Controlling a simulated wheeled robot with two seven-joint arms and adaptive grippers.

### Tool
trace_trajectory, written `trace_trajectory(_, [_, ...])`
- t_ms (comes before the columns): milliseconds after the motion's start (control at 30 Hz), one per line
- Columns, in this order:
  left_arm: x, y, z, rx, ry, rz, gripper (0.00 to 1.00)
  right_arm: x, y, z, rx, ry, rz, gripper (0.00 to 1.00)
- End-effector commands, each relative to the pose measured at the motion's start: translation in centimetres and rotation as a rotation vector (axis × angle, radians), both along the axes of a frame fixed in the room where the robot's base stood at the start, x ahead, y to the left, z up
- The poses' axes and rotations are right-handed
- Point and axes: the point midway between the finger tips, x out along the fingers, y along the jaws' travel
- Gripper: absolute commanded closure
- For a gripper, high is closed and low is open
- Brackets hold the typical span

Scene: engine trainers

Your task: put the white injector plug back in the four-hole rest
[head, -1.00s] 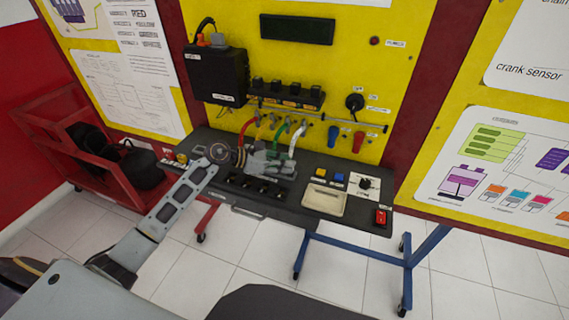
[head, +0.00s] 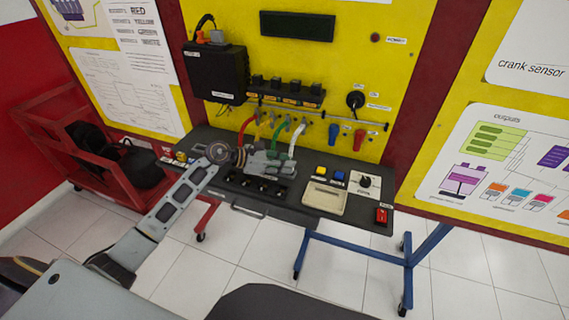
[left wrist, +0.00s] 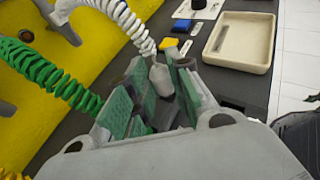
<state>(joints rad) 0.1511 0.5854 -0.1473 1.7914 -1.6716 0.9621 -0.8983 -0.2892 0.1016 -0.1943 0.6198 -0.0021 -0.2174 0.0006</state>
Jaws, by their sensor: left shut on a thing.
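The white injector plug (left wrist: 160,78) shows between the finger pads of my left gripper (left wrist: 163,92) in the left wrist view, and the gripper is shut on it. A coiled white cable (left wrist: 133,28) runs up from the plug; it also shows in the head view (head: 296,138). In the head view my left gripper (head: 284,163) is low over the bench, just behind the black four-hole rest (head: 258,186). The gripper hides the plug there, and the rest's holes are too small to read clearly. My right gripper is not in view.
Coiled green (left wrist: 45,73) and yellow cables hang beside the gripper. A cream tray (head: 324,199), yellow and blue buttons, a dial (head: 365,183) and a red switch (head: 382,215) are right on the dark bench. The yellow panel (head: 345,75) stands close behind.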

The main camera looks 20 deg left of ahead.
Motion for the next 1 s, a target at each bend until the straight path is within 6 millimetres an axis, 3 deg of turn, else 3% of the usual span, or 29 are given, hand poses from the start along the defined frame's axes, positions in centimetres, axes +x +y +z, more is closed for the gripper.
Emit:
trace_trajectory(867, [0.01, 0.02, -0.83, 0.0, 0.0, 0.0, 0.95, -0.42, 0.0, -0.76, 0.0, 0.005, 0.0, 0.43])
trace_trajectory(900, [0.01, 0.02, -0.79, 0.0, 0.0, 0.0, 0.74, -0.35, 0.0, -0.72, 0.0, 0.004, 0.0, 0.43])
trace_trajectory(1000, [0.01, 0.01, -0.78, 0.0, 0.0, 0.0, 0.68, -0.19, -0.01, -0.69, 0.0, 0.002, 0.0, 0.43])
